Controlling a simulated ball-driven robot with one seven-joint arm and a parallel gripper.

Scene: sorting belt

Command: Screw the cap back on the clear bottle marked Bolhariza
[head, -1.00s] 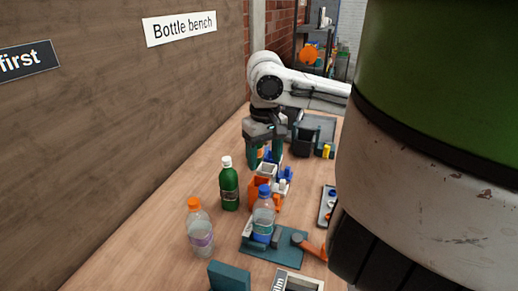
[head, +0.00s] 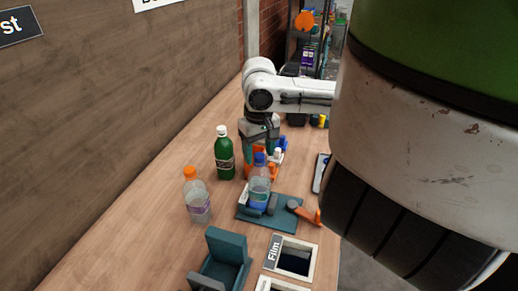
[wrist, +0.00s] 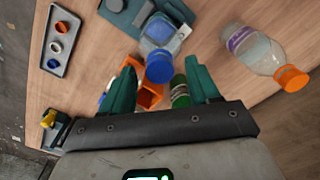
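A clear bottle with a blue cap and blue label (head: 259,188) stands upright on a teal fixture (head: 285,214). Its blue cap (wrist: 160,67) shows from above in the wrist view. Another clear bottle (head: 197,203), with an orange cap and purple label, stands to its left and shows in the wrist view (wrist: 257,49). The label names are too small to read. My gripper (wrist: 162,66) is open and empty. In the wrist view its fingers lie either side of the blue cap, apparently without touching it. In the head view it is behind that bottle.
A green bottle with a white cap (head: 224,155) stands behind left. A grey tray (wrist: 48,40) holds loose caps. Orange and blue items (wrist: 150,97) stand near my fingers. A teal holder (head: 226,246) and a bin marked Film (head: 275,250) are in front. Bare bench lies left.

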